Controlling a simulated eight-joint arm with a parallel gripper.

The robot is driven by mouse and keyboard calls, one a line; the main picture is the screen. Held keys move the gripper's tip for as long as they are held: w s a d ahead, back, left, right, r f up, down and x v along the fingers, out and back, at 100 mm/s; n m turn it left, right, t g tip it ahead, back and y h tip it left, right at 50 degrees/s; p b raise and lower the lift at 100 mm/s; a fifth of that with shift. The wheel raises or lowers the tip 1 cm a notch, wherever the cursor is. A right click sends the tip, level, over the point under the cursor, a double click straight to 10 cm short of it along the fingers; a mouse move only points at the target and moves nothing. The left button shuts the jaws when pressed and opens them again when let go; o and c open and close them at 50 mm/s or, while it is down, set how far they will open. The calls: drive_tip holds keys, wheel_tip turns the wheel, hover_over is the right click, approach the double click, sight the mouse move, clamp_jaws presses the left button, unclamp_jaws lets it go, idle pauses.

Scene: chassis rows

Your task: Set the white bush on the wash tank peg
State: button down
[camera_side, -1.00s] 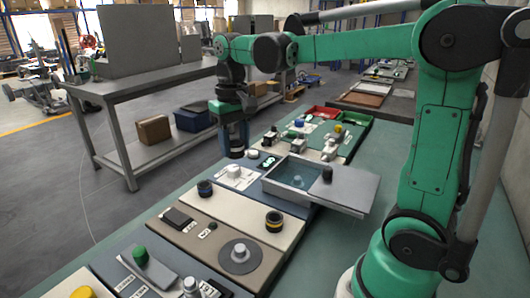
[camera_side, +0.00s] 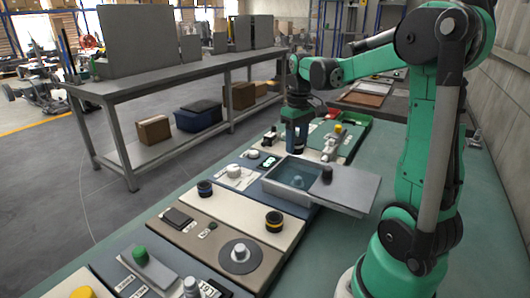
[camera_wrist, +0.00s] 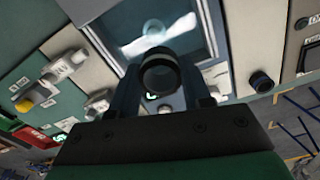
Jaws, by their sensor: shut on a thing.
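My gripper (camera_side: 299,149) points down above the far edge of the wash tank (camera_side: 284,193) in the side view. In the wrist view my gripper (camera_wrist: 160,85) is shut on a dark, hollow ring with a paler rim, which I take to be the white bush (camera_wrist: 160,72); its white marking is hard to make out. The tank is an open box with a pale interior, also in the wrist view (camera_wrist: 213,35). Its peg (camera_side: 297,181) stands inside, and shows beyond the bush in the wrist view (camera_wrist: 154,27). The bush is apart from the peg.
A grey plate (camera_side: 350,190) with a black knob (camera_side: 327,174) lies beside the tank. A blue-banded bush (camera_side: 205,188) and a yellow-banded bush (camera_side: 274,221) stand on nearby panels. A white knob (camera_side: 233,170) and red and green trays (camera_side: 352,122) are also close.

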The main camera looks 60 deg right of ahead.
sight(298, 178)
drive_tip(key=shift+s+d+f, duration=0.35)
drive_tip(key=shift+s+f, duration=0.05)
drive_tip(key=shift+f, duration=3.95)
drive_tip(key=shift+c, duration=1.5)
unclamp_jaws()
drive_tip(key=shift+r, duration=0.15)
drive_tip(key=shift+r, duration=2.7)
